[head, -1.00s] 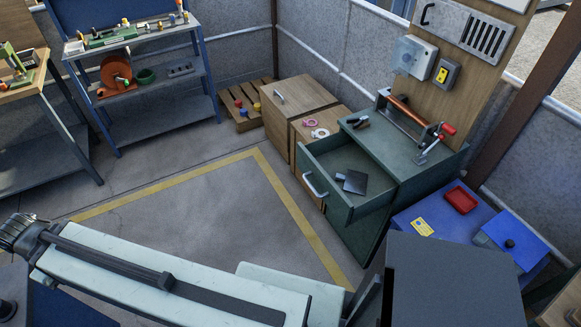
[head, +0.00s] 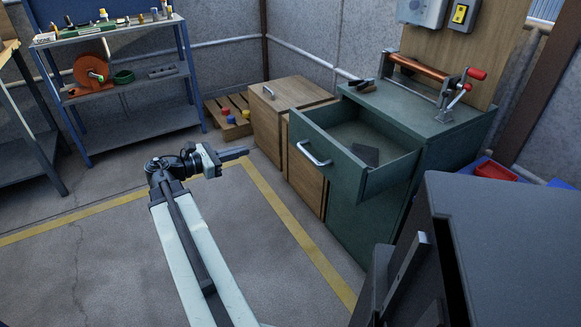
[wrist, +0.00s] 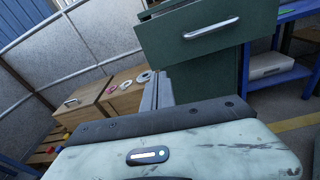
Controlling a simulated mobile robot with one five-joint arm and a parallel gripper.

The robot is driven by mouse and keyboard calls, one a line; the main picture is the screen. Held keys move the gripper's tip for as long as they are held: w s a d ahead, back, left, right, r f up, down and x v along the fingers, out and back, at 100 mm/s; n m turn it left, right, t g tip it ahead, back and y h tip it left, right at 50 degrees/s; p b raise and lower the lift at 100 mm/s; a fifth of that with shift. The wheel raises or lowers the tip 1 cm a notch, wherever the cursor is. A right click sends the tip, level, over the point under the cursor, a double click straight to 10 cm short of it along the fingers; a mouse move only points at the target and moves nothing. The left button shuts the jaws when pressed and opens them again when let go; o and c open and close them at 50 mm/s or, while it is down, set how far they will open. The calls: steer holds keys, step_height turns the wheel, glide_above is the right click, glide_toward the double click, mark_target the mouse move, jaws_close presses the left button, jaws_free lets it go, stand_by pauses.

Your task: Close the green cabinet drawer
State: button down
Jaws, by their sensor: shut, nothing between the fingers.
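The green cabinet drawer (head: 348,171) stands pulled out from the top of the green cabinet (head: 366,226), with a dark flat item (head: 366,155) lying inside. Its silver bar handle (head: 313,154) is on the front panel. In the wrist view the drawer front (wrist: 240,38) shows at upper right with its handle (wrist: 211,28). My gripper (head: 247,154) is shut and empty, left of the drawer and apart from it. Its fingers point right, toward the drawer side. In the wrist view its fingers (wrist: 157,92) show in front of the wooden cabinets, left of the drawer front.
Wooden cabinets (head: 275,118) stand left of the green cabinet. A clamp-like tool with red handles (head: 460,88) sits on the green cabinet top. A blue shelf (head: 129,100) and a pallet (head: 228,124) are at the back left. The floor before the drawer is clear.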

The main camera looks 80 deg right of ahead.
steer(key=s+d+g, duration=0.2)
steer(key=s, duration=0.1)
glide_toward(299, 133)
steer(key=shift+n, duration=0.3)
steer(key=x, duration=0.7)
steer(key=shift+f+b, duration=0.15)
steer(key=shift+b, duration=0.15)
steer(key=shift+w, duration=0.1)
